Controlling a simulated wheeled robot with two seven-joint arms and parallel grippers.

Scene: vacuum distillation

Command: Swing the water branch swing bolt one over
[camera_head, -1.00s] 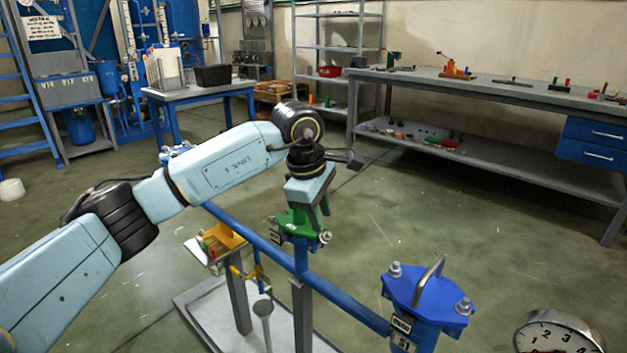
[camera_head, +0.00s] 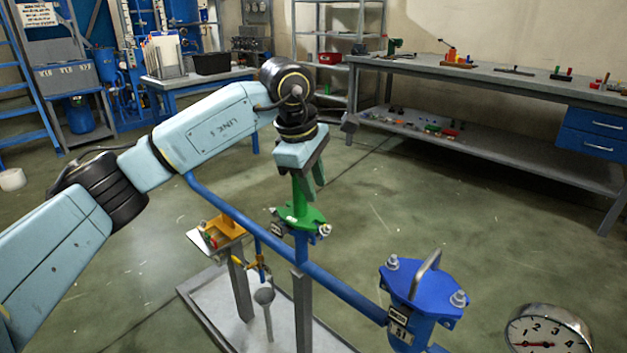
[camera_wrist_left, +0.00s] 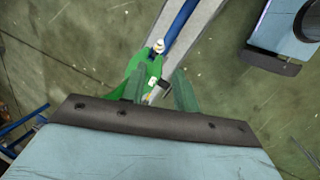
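The green branch cover (camera_head: 301,219) sits on the blue pipe, with a pale-nutted swing bolt at its right (camera_head: 325,231) and another at its left (camera_head: 274,211). I cannot tell which one is number one, and both look upright. My left gripper (camera_head: 310,193) hangs above the cover, fingers down. In the left wrist view its two dark green fingers (camera_wrist_left: 160,90) stand apart with nothing clamped between them. Beyond them show the green cover (camera_wrist_left: 138,72) and one pale bolt nut (camera_wrist_left: 158,46).
A blue capped vessel (camera_head: 425,285) with a handle stands at the right front, near a round gauge (camera_head: 548,332). A workbench (camera_head: 480,80) runs along the back. The floor between is open.

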